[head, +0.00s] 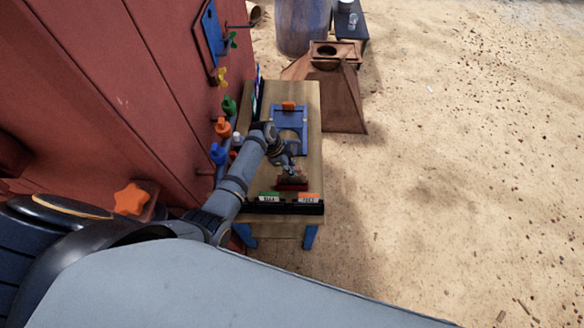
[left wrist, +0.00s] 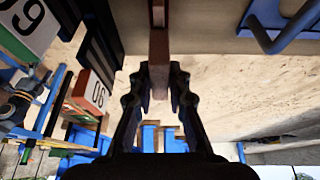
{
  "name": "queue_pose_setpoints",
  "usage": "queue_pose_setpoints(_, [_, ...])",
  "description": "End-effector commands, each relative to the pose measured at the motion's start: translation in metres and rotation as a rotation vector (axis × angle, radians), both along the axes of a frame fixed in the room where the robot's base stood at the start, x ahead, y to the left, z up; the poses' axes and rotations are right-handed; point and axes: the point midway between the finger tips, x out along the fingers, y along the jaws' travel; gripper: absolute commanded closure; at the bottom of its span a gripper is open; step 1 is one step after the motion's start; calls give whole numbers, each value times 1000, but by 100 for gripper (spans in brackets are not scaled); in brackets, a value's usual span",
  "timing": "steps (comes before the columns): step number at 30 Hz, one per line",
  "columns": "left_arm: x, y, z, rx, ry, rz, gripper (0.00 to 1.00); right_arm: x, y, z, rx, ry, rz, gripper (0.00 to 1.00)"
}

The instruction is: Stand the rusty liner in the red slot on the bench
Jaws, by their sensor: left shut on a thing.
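My left gripper (head: 290,171) is over the near half of the wooden bench (head: 308,120). It is shut on the rusty liner (head: 292,182), a small red-brown piece. The head view is too small to tell whether the liner touches the bench. I cannot make out the red slot apart from the liner; the gripper and liner may cover it. My right gripper is not in view.
A black rack (head: 284,208) with green and orange labelled blocks lies along the bench's near edge. A blue frame (head: 289,118) stands farther back on the bench. A red wall (head: 120,80) with coloured knobs borders the left side. Sandy ground (head: 460,180) is open to the right.

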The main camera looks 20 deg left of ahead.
Motion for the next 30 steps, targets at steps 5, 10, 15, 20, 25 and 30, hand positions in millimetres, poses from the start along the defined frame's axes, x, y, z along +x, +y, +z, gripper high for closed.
queue_pose_setpoints(5, [1, 0, 0, -1, -4, 0, 100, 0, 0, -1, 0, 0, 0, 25])
queue_pose_setpoints(10, [1, 0, -1, -1, -3, 0, 81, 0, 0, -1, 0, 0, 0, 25])
queue_pose_setpoints(15, [1, 0, -1, -1, -2, -1, 58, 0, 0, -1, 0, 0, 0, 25])
queue_pose_setpoints(20, [0, 0, -1, -1, 0, 0, 57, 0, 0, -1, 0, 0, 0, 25])
queue_pose_setpoints(25, [-1, 1, -1, 1, 3, 0, 57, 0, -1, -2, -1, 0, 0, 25])
queue_pose_setpoints(30, [-3, 11, 24, 2, -3, 0, 57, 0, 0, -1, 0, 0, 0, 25])
